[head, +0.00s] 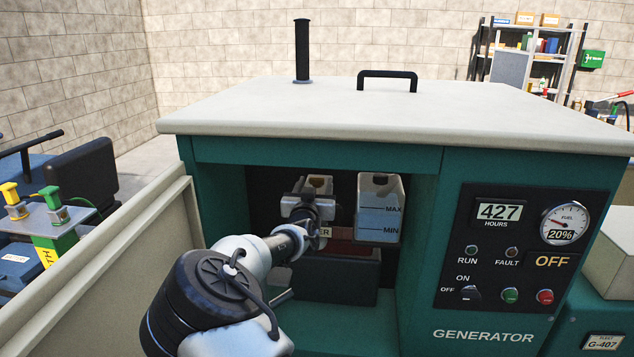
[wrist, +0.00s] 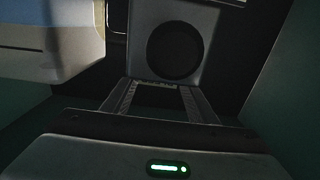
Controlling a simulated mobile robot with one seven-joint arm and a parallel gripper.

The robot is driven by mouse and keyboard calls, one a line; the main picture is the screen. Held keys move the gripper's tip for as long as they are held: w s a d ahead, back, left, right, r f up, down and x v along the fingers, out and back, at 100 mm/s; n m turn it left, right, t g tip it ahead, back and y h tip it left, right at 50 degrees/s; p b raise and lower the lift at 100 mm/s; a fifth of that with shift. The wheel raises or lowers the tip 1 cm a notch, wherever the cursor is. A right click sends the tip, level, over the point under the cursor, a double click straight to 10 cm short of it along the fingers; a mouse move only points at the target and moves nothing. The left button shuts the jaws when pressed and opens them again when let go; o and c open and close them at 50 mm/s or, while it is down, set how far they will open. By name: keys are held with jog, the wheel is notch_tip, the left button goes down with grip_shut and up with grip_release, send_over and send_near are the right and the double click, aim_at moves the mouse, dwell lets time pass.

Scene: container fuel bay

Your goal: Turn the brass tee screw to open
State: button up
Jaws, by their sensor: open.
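I cannot make out the brass tee screw in either view; my gripper and wrist cover part of the generator's open bay. My gripper (head: 305,203) reaches into the bay in the head view, in front of a pale block (head: 319,184) with a brownish top. In the wrist view my gripper (wrist: 160,100) has its two fingers apart with nothing seen between them. Beyond the fingertips, a grey block (wrist: 142,25) bears a dark round face (wrist: 175,50). Whether the fingers touch it, I cannot tell.
The generator's lid (head: 400,110) overhangs the bay, and an open door panel (head: 110,245) stands left of my arm. The control panel (head: 510,245) is to the right.

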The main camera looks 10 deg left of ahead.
aim_at(318, 180)
jog(key=shift+w, duration=1.9)
jog(key=c, duration=1.1)
jog(key=shift+o, duration=0.2)
jog(key=shift+d, duration=0.4)
jog(key=shift+d+n+y, duration=0.15)
jog(key=shift+n+y, duration=0.15)
jog(key=shift+y, duration=0.2)
jog(key=n+y, duration=0.2)
jog(key=y, duration=0.2)
jog(key=shift+n+g, duration=0.3)
jog(key=shift+n, duration=0.1)
jog(key=shift+a+n+g+y, duration=0.35)
jog(key=shift+n+y, duration=0.25)
jog(key=shift+y, duration=0.4)
